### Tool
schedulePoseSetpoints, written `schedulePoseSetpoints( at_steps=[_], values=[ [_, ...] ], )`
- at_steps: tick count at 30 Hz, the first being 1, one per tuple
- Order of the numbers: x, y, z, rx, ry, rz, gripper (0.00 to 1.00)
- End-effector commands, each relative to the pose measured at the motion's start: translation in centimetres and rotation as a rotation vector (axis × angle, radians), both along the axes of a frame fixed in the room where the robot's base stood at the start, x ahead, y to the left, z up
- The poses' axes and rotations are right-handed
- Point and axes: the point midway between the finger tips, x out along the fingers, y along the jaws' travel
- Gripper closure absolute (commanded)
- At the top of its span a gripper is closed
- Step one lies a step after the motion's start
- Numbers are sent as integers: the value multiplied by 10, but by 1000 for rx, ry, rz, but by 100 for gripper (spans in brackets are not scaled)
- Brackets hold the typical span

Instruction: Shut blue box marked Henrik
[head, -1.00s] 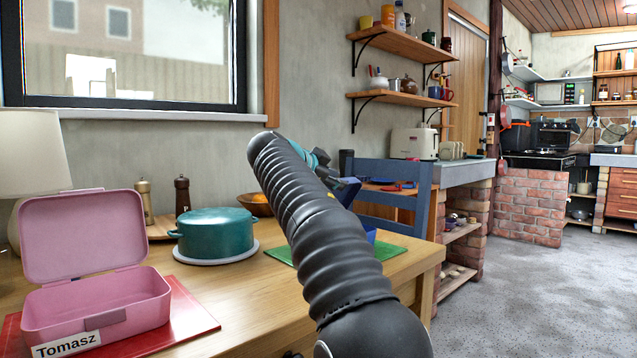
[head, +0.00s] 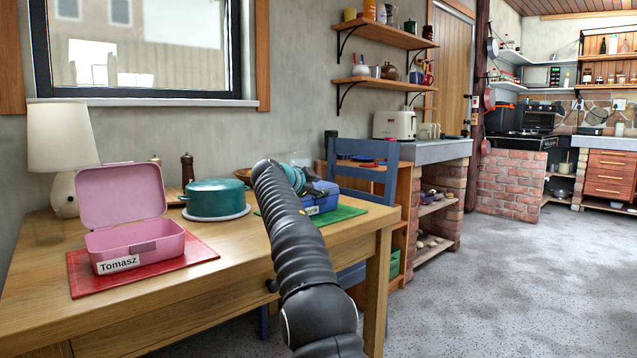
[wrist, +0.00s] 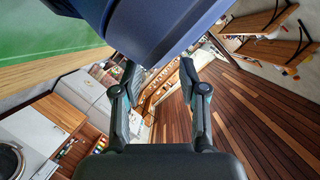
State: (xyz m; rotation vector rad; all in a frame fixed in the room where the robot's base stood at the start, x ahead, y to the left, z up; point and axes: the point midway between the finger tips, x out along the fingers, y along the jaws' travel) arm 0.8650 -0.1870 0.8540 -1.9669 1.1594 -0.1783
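The blue box (head: 322,203) stands on a green mat (head: 346,213) at the right end of the table, partly hidden behind my arm. A white label shows on its front, too small to read. In the wrist view, dark blue box surfaces (wrist: 150,28) fill the top middle, very close. I cannot tell clearly how far its lid is open. My gripper (wrist: 158,76) is open, its two fingers apart with nothing between them, just by the blue part. In the head view the teal gripper body is beside the box, its fingertips hard to make out.
An open pink box (head: 137,248) marked Tomasz sits on a red mat (head: 205,250) at the left. A teal pot (head: 216,198) stands between the boxes, towards the wall. A lamp (head: 62,145) is far left. A blue chair (head: 362,150) stands beyond the table's right end.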

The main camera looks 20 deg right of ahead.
Motion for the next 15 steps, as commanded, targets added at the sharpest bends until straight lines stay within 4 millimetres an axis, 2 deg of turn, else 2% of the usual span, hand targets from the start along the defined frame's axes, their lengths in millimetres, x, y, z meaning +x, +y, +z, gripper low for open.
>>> schedulePoseSetpoints(
  at_steps=[3,7,15],
  values=[
    [-2,-7,1,0,-1,-9,48],
    [-2,-6,1,0,-1,-8,48],
    [-9,8,7,-2,-1,-2,48]
  ],
)
